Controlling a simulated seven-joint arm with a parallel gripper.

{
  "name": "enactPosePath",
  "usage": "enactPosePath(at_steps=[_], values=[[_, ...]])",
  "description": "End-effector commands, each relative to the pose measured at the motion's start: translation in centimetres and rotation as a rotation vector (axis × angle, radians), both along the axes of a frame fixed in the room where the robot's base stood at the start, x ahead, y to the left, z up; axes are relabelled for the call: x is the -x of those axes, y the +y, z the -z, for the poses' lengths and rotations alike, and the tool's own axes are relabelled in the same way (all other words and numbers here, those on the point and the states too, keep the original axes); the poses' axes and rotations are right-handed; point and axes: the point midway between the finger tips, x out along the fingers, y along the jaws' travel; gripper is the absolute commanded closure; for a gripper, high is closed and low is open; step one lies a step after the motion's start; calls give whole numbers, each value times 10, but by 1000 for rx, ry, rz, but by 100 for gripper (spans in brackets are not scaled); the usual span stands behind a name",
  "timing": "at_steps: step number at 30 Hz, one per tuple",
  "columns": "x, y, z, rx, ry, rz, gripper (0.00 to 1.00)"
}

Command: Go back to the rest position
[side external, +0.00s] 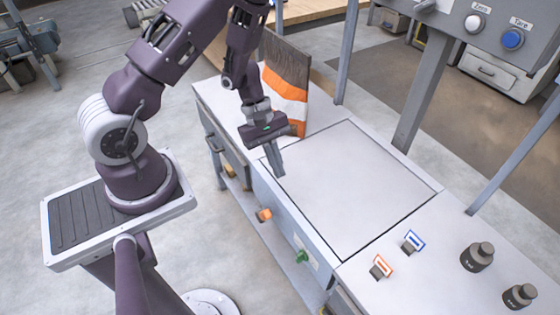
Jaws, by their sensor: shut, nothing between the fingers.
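My gripper (276,160) hangs from my purple arm, pointing down over the left part of the bench, near the left edge of the square plate. Its fingers are together with nothing between them. Whether the fingertips touch the surface cannot be told. The square metal plate (350,185) set in the bench top is bare. Just behind my gripper stands a bag (287,85) with brown, orange and white bands, its lower part partly hidden by my gripper.
Two dark weights (477,257) stand at the right front, near small orange (380,267) and blue (412,241) marked clips. A panel (490,30) with white and blue buttons hangs upper right. Grey posts (425,90) rise around the bench.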

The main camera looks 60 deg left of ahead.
Motion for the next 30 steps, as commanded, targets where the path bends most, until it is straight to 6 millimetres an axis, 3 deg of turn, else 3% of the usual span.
enactPosePath(at_steps=[2,3,5,6,9,12,15,18,23,30], values=[[-24,-36,-63,68,-140,148,100],[-28,-56,-99,96,-208,245,100],[-21,-81,-149,113,-301,402,100],[-11,-95,-178,107,-358,507,100],[30,-114,-236,26,-478,773,100],[76,-113,-271,-150,-568,1009,100],[111,-94,-288,-380,-624,1174,100],[131,-72,-298,-588,-653,1254,100],[142,-52,-305,-755,-665,1290,100],[142,-51,-305,-764,-662,1291,100]])
